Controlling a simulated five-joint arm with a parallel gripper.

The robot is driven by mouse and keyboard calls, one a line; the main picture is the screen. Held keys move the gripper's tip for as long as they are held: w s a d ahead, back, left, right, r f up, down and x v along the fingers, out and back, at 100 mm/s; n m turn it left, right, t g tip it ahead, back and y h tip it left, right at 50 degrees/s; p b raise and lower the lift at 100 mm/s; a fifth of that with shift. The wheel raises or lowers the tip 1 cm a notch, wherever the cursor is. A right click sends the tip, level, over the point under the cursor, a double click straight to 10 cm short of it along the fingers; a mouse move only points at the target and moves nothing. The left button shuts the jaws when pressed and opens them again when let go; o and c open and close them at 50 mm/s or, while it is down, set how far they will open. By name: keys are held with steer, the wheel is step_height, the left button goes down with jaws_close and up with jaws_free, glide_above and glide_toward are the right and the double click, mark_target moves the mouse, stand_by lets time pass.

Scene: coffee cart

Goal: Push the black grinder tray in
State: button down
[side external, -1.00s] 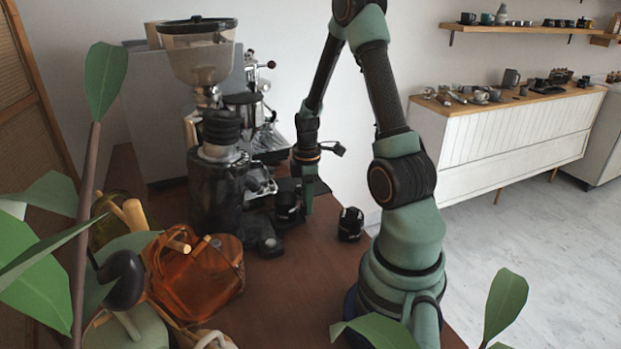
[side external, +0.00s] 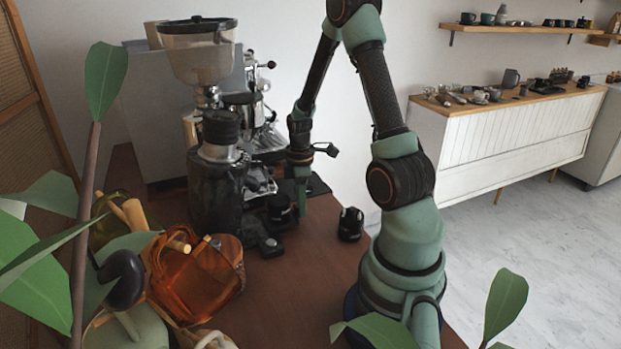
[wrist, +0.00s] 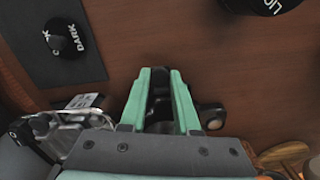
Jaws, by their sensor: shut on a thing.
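My gripper (wrist: 160,78) points down beside the grinder. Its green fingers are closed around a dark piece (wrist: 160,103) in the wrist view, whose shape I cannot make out. In the side view a black round thing (side external: 279,209) sits at the gripper, right of the grinder (side external: 216,185); I cannot tell whether it is the held piece. A low black part with a light round knob (side external: 270,246) lies at the grinder's front and looks like the tray. The knob (wrist: 211,116) is just right of my fingers in the wrist view. The join to the grinder is unclear.
A black canister (side external: 350,224) stands right on the wooden counter. A black jar marked DARK (wrist: 65,38) stands on a dark mat (wrist: 30,70). The espresso machine's metal drip tray (wrist: 70,125) is close left. An orange bag-like container (side external: 200,275) and plant leaves crowd the front left.

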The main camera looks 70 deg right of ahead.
mark_target(294, 213)
steer(key=shift+w+a, duration=0.7)
steer(key=c, duration=0.6)
jaws_free()
step_height(294, 213, up, 12)
steer(key=shift+r, duration=0.1)
